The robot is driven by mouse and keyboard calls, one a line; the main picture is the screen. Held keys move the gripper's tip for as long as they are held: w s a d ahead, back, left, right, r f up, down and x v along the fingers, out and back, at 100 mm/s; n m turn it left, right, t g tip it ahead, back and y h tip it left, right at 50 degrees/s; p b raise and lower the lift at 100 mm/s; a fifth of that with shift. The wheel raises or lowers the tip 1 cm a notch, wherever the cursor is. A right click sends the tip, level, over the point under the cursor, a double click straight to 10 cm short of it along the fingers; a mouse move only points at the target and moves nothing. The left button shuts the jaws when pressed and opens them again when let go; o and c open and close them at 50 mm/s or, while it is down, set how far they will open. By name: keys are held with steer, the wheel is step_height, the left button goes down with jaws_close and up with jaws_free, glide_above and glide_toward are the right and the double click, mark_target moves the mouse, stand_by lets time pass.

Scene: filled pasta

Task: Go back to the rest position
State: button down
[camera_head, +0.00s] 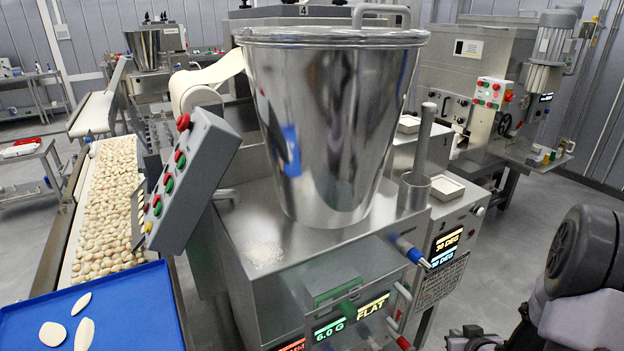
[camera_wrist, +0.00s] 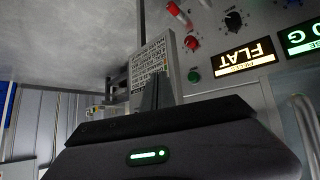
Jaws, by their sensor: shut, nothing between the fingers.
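My gripper (camera_wrist: 158,92) shows in the wrist view, its dark fingers together with nothing between them. It is in free space, with a machine panel behind it carrying a lit FLAT display (camera_wrist: 246,56). Part of my own arm shows at the lower right of the head view; my gripper's fingertips are not visible there. The steel filling machine (camera_head: 280,255) with its large shiny hopper (camera_head: 335,130) stands in the middle of the head view, to the left of my arm.
A blue tray (camera_head: 130,310) with several pale dough pieces is at the lower left. A conveyor (camera_head: 70,250) full of filled pasta runs behind it. A tilted button panel (camera_head: 190,180) juts out beside the hopper. Open grey floor (camera_head: 530,215) lies at the right.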

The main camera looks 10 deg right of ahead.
steer(key=s+a+r+m+g, duration=0.1)
steer(key=a+r, duration=0.6)
steer(key=r, duration=0.2)
steer(key=s+a+r+m+g, duration=0.1)
steer(key=s+a+r, duration=0.1)
steer(key=a+r, duration=0.6)
steer(key=s+a+r+y, duration=0.2)
steer(key=s+a+r, duration=0.2)
steer(key=s+a, duration=0.3)
steer(key=s+a+r+g+y, duration=0.1)
steer(key=s+a+r, duration=0.3)
steer(key=s+a, duration=0.4)
steer(key=shift+s+a+r+m+y, duration=0.3)
steer(key=shift+a+y, duration=0.2)
steer(key=shift+y, duration=0.3)
stand_by(0.7)
